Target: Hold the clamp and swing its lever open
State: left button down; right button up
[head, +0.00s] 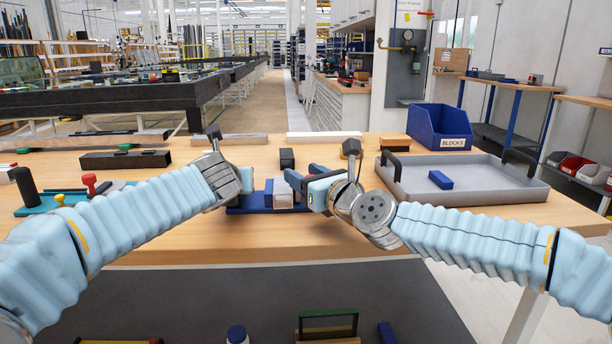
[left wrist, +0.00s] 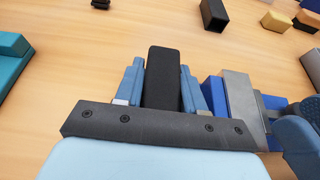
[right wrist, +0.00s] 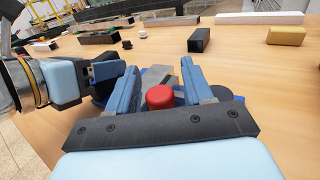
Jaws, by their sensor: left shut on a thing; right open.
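The clamp has a blue base (head: 250,209) and a grey block (head: 283,194), and sits on the wooden bench between my two grippers. Its red knob (right wrist: 160,97) shows in the right wrist view between the fingers of my right gripper (right wrist: 160,85), which is open; I cannot tell whether a finger touches it. My left gripper (left wrist: 162,85) is shut on a black upright part of the clamp (left wrist: 163,78), at the clamp's left end. The grey block also shows in the left wrist view (left wrist: 240,95). The grippers hide much of the lever in the head view.
A grey tray (head: 400,190) with a blue block (head: 441,180) lies to the right, before a blue bin (head: 438,128) marked BLOCKS. A black block (head: 287,159) stands just behind the clamp. A teal fixture with a red knob (head: 89,182) stands at left. The bench's front strip is clear.

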grip_shut()
jog(key=shift+f+y, duration=0.15)
jog(key=shift+y, duration=0.15)
